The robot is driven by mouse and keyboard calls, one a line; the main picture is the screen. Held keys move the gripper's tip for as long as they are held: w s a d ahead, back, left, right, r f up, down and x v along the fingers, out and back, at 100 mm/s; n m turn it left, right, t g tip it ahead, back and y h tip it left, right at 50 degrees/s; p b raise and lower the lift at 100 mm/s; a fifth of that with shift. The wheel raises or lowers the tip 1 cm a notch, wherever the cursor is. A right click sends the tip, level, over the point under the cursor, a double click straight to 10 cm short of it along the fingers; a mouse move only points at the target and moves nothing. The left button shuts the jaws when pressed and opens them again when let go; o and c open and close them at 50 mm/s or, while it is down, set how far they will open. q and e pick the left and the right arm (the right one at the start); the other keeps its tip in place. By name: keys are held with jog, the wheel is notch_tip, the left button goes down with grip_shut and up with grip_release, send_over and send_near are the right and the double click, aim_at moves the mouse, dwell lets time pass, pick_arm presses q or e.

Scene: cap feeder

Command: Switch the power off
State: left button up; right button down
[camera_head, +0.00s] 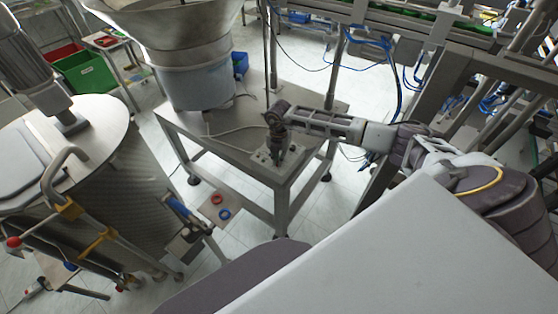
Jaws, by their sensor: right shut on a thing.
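My right arm reaches in from the right, and my right gripper (277,152) points down at the near corner of the metal table. It is shut on a small control piece at the grey control box (262,157), which is fixed to the table top. The gripper covers most of the box, so I cannot tell the switch's shape or position. My left gripper is not in view.
The large bowl feeder (195,85) stands on the metal table (222,150) behind the gripper. A round steel tank (110,165) stands at left. A conveyor frame (440,75) with blue hoses is at right. Green and red bins (85,72) are at the back left.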

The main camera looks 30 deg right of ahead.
jog(key=shift+w+n+b, duration=0.1)
jog(key=shift+n+b, duration=0.2)
jog(key=shift+n, duration=0.8)
jog(key=shift+r+n, duration=0.1)
jog(key=shift+n, duration=0.2)
jog(key=c, duration=1.6)
grip_release()
jog(key=shift+o, duration=0.2)
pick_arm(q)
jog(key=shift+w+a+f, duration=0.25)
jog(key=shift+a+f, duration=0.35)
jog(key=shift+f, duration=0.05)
pick_arm(e)
notch_tip(320, 180, up, 12)
